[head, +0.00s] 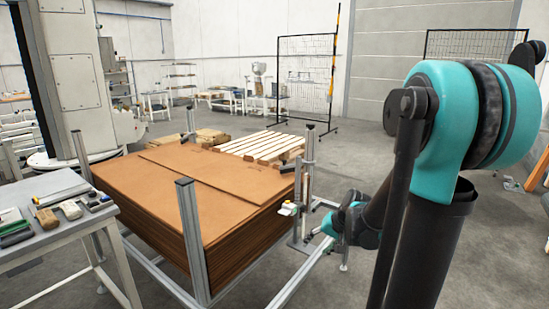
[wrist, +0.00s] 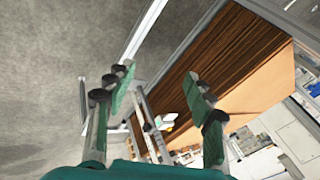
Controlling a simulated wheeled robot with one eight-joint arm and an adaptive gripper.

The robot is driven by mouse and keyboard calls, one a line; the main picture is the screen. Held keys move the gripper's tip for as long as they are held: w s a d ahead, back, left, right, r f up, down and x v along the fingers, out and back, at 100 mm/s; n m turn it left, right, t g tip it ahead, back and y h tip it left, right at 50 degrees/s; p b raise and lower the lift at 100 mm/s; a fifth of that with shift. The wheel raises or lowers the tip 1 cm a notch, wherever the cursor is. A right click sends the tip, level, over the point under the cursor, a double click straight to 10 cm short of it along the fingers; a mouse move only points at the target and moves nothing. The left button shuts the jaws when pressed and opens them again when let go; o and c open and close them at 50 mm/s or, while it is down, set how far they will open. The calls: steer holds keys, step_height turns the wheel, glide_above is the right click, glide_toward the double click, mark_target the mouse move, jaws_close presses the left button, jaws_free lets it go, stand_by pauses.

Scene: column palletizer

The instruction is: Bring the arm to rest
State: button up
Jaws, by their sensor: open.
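My teal and black arm fills the right of the head view, and its far end reaches down beside the stack frame. My gripper (wrist: 158,100) shows in the wrist view with its two fingers spread wide apart, and nothing is held between them. In the head view the fingers cannot be made out clearly behind the arm's end. The stack of brown cardboard sheets (head: 200,180) lies to the left of the arm's end, and its layered side (wrist: 215,60) shows beyond the fingers in the wrist view.
A metal frame with upright posts (head: 193,240) surrounds the stack. A side table (head: 60,225) with tools stands at the left. A wooden pallet (head: 262,145) lies behind the stack. Mesh panels (head: 306,75) stand farther back. Grey floor (head: 365,155) is open behind the arm.

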steer(key=s+d+f+n+h, duration=0.1)
steer(key=s+d+h, duration=0.1)
steer(key=s, duration=0.6)
steer(key=s+d+f+n+h, duration=0.2)
steer(key=s, duration=0.6)
steer(key=shift+d, duration=0.35)
